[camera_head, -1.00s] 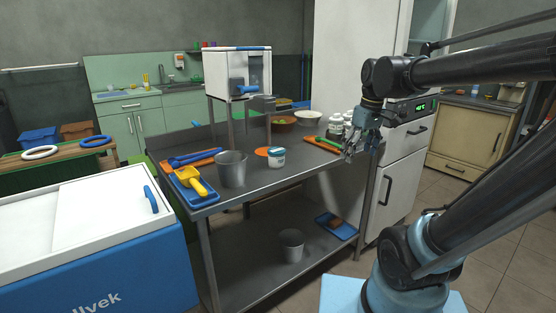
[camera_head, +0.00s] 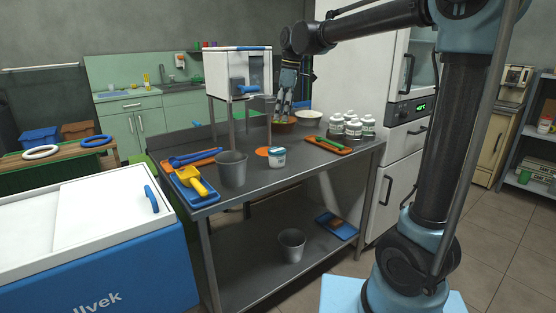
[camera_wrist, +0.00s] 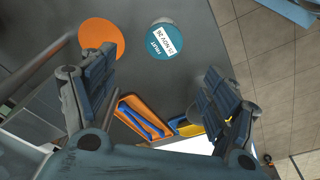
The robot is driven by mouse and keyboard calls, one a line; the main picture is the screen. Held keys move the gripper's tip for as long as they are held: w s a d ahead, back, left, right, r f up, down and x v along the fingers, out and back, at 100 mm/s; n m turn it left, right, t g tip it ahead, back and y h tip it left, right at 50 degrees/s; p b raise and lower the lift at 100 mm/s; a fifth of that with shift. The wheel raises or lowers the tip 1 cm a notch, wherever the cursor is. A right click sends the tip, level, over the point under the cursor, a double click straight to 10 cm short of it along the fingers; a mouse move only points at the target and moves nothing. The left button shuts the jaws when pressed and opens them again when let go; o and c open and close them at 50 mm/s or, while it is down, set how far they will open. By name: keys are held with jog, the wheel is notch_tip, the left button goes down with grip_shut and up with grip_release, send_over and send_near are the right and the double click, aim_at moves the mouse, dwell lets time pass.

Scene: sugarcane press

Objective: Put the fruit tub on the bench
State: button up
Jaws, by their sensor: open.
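The fruit tub (camera_head: 277,157) is a small white tub with a teal lid, upright on the steel bench top (camera_head: 315,165). In the wrist view I see its lid (camera_wrist: 164,38) from above, with a white label reading FRUIT and a date. My gripper (camera_head: 284,117) is open and empty, above the back part of the bench, beyond the tub in the head view. In the wrist view the two fingers of my gripper (camera_wrist: 157,75) are spread wide, with the tub past them near the top edge.
An orange disc (camera_head: 261,151) lies beside the tub. The press (camera_head: 238,72) rises behind.

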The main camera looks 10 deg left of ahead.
aim_at(278, 149)
jog(key=f, duration=0.3)
jog(key=a+f, duration=0.1)
jog(key=f, duration=0.7)
jog(key=shift+a, duration=0.25)
jog(key=shift+s+a+f, duration=0.1)
jog(key=shift+s+f, duration=0.05)
jog(key=shift+f, duration=0.75)
jog(key=shift+s+a+f, duration=0.1)
jog(key=shift+a+f, duration=0.05)
jog(key=shift+f, duration=0.75)
jog(key=shift+s+a+f, duration=0.1)
jog(key=shift+s+f, duration=0.05)
jog(key=shift+f, duration=0.75)
jog(key=c, duration=1.3)
